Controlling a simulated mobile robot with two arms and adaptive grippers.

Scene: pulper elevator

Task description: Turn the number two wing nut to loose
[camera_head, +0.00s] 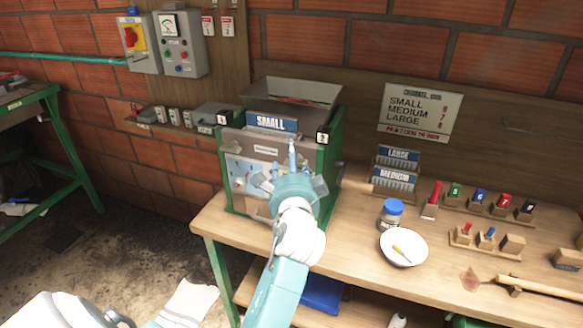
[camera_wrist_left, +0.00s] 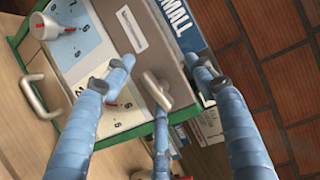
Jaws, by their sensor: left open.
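The pulper (camera_head: 327,165) is a green-framed box with a hopper on top, standing at the table's left end. Tag 1 (camera_head: 222,119) is at its upper left, and tag 2 (camera_head: 322,137) at its upper right. My left gripper (camera_head: 291,172) is in front of the upper right face. In the left wrist view a grey wing nut (camera_wrist_left: 157,91) sits between the spread fingers of the left gripper (camera_wrist_left: 159,78). It appears uncaught, but contact with the lower finger is unclear. In the head view the gripper hides this nut. My right gripper is out of view.
A blue SMALL plate (camera_head: 271,122) stands on the pulper; the wrist view shows a metal handle (camera_wrist_left: 37,95) and round knob (camera_wrist_left: 44,26) on its face. A blue-lidded jar (camera_head: 391,212) and white bowl (camera_head: 403,247) stand to the right on the table.

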